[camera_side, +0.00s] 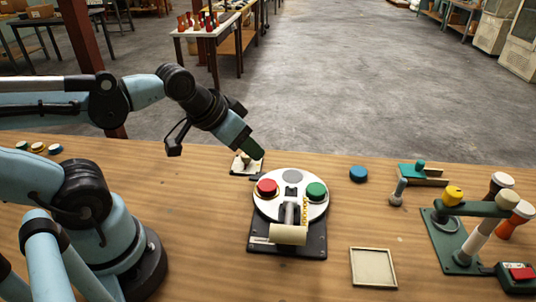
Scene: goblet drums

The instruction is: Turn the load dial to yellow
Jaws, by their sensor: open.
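A round white dial (264,205) sits on a black base (258,242) in the middle of the wooden table. It carries a red cap (267,188) on its left, a grey disc (292,176) at the back and a green cap (316,190) on its right. A grey upright piece with a beige block (289,235) stands at its front and covers part of it.
A small cream device (246,165) stands just below my gripper. Right of the dial are a blue disc (359,174), a grey knob (398,192) and an empty beige tray (373,267). A green stand (455,265) with a yellow knob (453,195) and drums stands at right.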

